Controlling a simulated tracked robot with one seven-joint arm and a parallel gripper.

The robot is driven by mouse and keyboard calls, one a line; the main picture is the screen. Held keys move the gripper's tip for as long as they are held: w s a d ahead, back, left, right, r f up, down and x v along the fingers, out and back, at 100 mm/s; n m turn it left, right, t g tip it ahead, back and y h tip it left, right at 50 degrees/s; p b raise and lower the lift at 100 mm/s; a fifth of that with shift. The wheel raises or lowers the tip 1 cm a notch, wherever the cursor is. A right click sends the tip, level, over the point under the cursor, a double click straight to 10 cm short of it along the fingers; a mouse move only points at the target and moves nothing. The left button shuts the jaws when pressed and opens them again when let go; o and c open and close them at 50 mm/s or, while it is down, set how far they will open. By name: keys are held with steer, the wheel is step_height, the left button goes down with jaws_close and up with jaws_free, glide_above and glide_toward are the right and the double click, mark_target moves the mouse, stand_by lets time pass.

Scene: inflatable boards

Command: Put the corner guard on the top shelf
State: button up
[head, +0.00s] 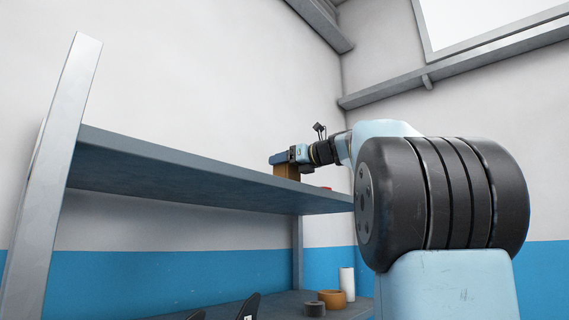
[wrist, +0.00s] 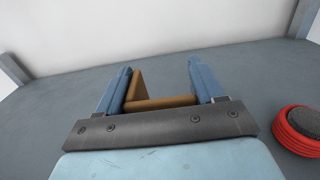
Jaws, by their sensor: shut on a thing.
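The corner guard (wrist: 160,103) is a brown L-shaped piece between the two blue fingers of my gripper (wrist: 160,68) in the wrist view. The gripper is shut on it. In the head view the brown guard (head: 287,171) shows just under my gripper (head: 277,158), at the far part of the top shelf (head: 190,172). The shelf's front edge hides its lower end, so I cannot tell if it touches the surface. In the wrist view the grey shelf surface (wrist: 60,105) lies beneath the gripper and guard.
A red and black round object (wrist: 300,128) sits on the top shelf right of the gripper. A shelf post (head: 55,170) stands at left. The lower shelf holds a brown ring (head: 332,299), a dark roll (head: 314,309) and a white cylinder (head: 347,283). The shelf's left part looks clear.

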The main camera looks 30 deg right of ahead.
steer(key=o, duration=1)
steer(key=shift+f, duration=0.1)
steer(key=shift+s+d, duration=0.1)
steer(key=shift+s, duration=0.05)
steer(key=v, duration=1.1)
steer(key=shift+s+d, duration=0.1)
steer(key=shift+s, duration=0.25)
